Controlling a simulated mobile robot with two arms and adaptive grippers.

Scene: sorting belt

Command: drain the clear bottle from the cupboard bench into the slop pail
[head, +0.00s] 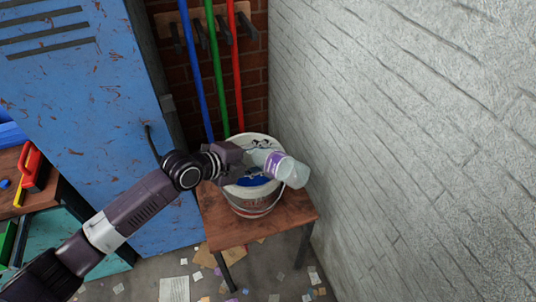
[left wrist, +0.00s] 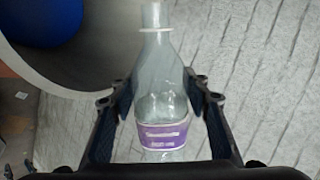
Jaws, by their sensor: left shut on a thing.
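The clear bottle (head: 291,171) with a purple label is held over the white pail (head: 247,205), tilted, its base end out to the right and its neck toward the pail's mouth. My left gripper (head: 246,161) is shut on the bottle's body. In the left wrist view the fingers (left wrist: 163,97) flank the bottle (left wrist: 158,85) above its label, and the neck points up the picture beside the pail's rim (left wrist: 70,88). Blue shows inside the pail. I cannot tell whether liquid is in the bottle or flowing. My right gripper is out of view.
The pail stands on a small wooden table (head: 222,228). A grey brick wall (head: 410,130) rises close on the right. A blue locker (head: 95,110) stands left, with blue, green and red poles (head: 222,75) behind. Papers (head: 174,289) litter the floor.

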